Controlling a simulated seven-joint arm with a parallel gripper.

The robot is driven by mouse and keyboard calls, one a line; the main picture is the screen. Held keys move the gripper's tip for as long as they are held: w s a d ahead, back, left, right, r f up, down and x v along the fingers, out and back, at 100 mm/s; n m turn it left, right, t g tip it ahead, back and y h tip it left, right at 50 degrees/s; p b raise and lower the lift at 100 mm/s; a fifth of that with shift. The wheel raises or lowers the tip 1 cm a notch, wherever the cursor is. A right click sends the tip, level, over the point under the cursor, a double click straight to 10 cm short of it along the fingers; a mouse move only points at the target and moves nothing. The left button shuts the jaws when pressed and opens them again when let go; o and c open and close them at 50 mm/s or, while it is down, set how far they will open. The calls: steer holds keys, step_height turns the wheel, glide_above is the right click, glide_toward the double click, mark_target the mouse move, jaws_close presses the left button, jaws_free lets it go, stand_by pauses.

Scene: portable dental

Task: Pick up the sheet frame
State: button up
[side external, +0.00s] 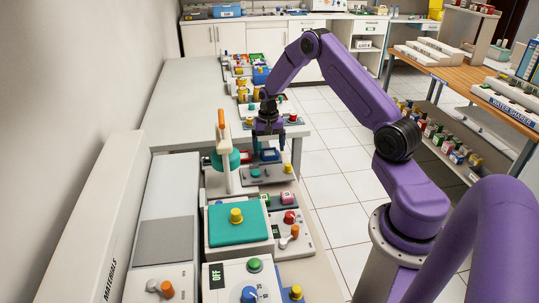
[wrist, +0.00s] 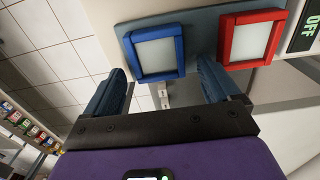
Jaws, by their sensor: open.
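Two square frames with pale grey sheet-like centres sit side by side on a blue-grey plate (wrist: 205,50) in the wrist view. One is a blue frame (wrist: 180,55); the other is a red frame (wrist: 226,40) to its right. I cannot tell which one is the sheet frame. My gripper (wrist: 162,68) is open and empty, its fingers apart on either side of the blue frame's near edge in the picture. In the side view, my gripper (side external: 267,132) points down above the blue frame (side external: 270,154), with a small gap visible.
A white post with an orange top (side external: 221,125) and a green round part stand close left of my gripper. A device with a teal pad (side external: 238,222) is in front. Coloured items (side external: 243,80) crowd the bench behind. The left grey tabletop (side external: 185,105) is clear.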

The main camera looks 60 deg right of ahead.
steer(key=shift+f, duration=0.2)
steer(key=c, duration=1.1)
steer(key=shift+r, duration=0.1)
steer(key=shift+r, duration=0.55)
steer(key=s+a+r, duration=0.6)
steer(key=s+r, duration=0.6)
steer(key=s, duration=0.1)
steer(key=a+f+n, duration=0.1)
steer(key=a+n, duration=0.2)
steer(key=a, duration=0.2)
steer(key=a+f+n, duration=0.1)
steer(key=a+n, duration=0.2)
steer(key=a, duration=0.3)
steer(key=a+n, duration=0.3)
steer(key=a, duration=0.2)
steer(key=shift+a+f, duration=0.4)
